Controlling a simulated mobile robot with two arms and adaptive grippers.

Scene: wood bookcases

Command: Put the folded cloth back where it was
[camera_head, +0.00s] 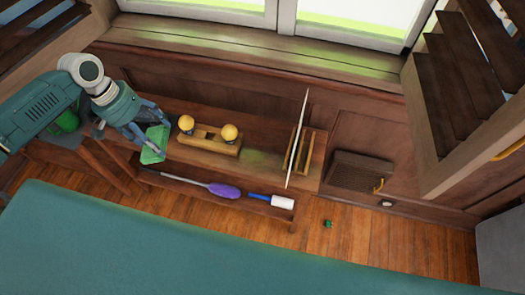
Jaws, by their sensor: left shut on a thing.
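The folded cloth (154,148) is green and shows at the left of the head view. My left gripper (152,141) is shut on it, with its fingers at the cloth's edges. The cloth is over the left part of a wooden bench (262,160), left of a wooden block with two yellow knobs (208,141). I cannot tell whether the cloth touches the bench top. My right gripper is not in view.
A thin upright panel (297,138) stands in a wooden rack (303,150) at the bench's right. A purple-headed tool (224,190) and a blue-handled white tool (283,202) lie on the lower shelf. A small green object (328,223) lies on the floor. Bare bench top lies between block and rack.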

